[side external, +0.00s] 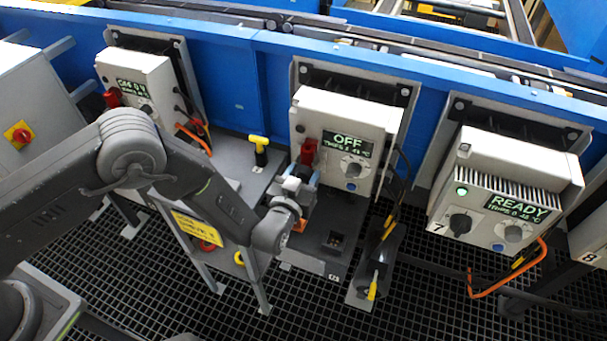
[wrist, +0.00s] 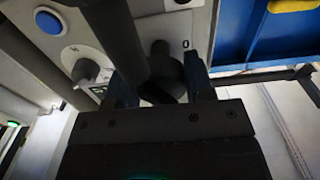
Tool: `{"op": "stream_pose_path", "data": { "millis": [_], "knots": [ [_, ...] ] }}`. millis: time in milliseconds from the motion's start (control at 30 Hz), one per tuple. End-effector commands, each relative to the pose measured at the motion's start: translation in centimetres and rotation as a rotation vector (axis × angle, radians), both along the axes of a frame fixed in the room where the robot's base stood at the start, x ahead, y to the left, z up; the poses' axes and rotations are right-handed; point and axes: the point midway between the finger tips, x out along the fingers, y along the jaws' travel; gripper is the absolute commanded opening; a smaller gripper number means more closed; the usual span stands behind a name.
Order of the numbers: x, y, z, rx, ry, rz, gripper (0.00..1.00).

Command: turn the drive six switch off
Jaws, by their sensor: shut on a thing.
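The drive six unit (side external: 318,118), the middle white box, has a display (side external: 347,141) reading OFF. My gripper (side external: 303,179) is at the lower left of its front, just below a red part (side external: 308,151). In the wrist view, my gripper (wrist: 160,88) has its fingers on either side of the dark rotary switch (wrist: 165,62), shut on it. A "0" mark shows beside the switch. A dark bar crosses in front and hides part of the switch. In the side view the gripper hides the switch, so its pointer angle cannot be told.
A grey knob (side external: 353,168) and blue button (side external: 351,187) sit right of the gripper. The drive seven unit (side external: 500,165) reads READY. Another drive unit (side external: 135,70) stands left. A yellow-topped post (side external: 259,142) is near my arm. Cables hang between units.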

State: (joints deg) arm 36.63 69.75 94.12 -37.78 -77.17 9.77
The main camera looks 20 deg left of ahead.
Motion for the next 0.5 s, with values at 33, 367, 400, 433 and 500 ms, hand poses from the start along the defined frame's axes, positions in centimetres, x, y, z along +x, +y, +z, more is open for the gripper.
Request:
{"op": "stream_pose_path", "data": {
  "millis": [33,367,400,433,500],
  "knots": [
    [-0.20,-0.13,-0.13,0.003,0.002,-0.005,0.25],
    [-0.23,-0.13,-0.16,0.004,0.002,-0.005,0.25],
    [-0.24,-0.14,-0.16,0.004,0.003,-0.006,0.25],
    [-0.24,-0.14,-0.16,0.004,0.003,-0.006,0.25],
    [-0.24,-0.13,-0.17,0.004,0.003,-0.006,0.52]
  ]
}}
